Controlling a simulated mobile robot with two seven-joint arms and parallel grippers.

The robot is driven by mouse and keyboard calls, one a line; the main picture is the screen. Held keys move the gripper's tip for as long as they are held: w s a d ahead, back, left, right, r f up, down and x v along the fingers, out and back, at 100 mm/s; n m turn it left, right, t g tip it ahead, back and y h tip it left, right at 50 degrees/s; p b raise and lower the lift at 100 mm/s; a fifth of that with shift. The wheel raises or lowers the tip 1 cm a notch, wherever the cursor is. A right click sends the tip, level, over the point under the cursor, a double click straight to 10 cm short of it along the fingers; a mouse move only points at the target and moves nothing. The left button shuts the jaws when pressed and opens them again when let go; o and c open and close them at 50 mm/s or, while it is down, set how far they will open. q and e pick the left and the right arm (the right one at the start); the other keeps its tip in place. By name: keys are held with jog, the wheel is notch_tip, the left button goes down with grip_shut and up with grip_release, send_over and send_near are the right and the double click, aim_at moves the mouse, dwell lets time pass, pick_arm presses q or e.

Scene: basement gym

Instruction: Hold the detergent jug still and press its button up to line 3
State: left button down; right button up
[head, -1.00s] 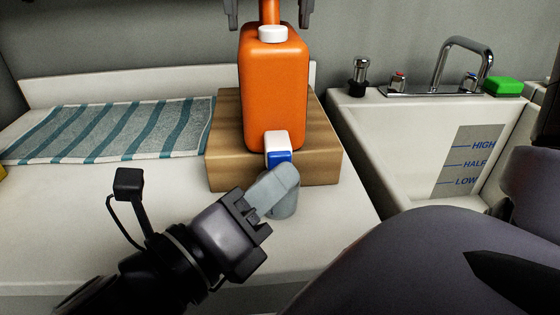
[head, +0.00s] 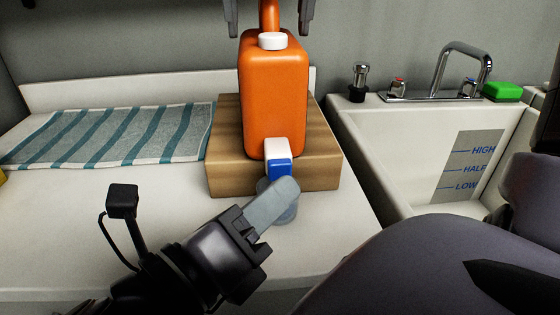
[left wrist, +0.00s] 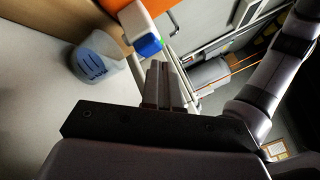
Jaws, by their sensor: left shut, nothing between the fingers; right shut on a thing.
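My left gripper (head: 285,189) is shut and empty, just below and in front of the button. My right gripper (head: 268,14) is shut on the jug's far end.
The wooden block (head: 228,170) sits on the white counter (head: 60,215). A striped towel (head: 120,133) lies at left. At right is a sink (head: 390,150) with a faucet (head: 465,62), a level label (head: 470,165) and a green sponge (head: 503,91).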

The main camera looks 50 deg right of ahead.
pick_arm(q)
jog(key=shift+s+a, duration=0.1)
jog(key=shift+s, duration=0.05)
jog(key=shift+s+a, duration=1.6)
jog(key=shift+s, duration=0.3)
dwell(1.5)
jog(key=shift+s+a, duration=1.2)
jog(key=shift+s, duration=0.3)
jog(key=shift+w+d, duration=1.45)
jog(key=shift+w, duration=0.25)
jog(key=shift+w+d, duration=1.4)
jog(key=shift+w, duration=0.3)
jog(key=shift+w+d, duration=0.1)
jog(key=shift+w+d, duration=0.2)
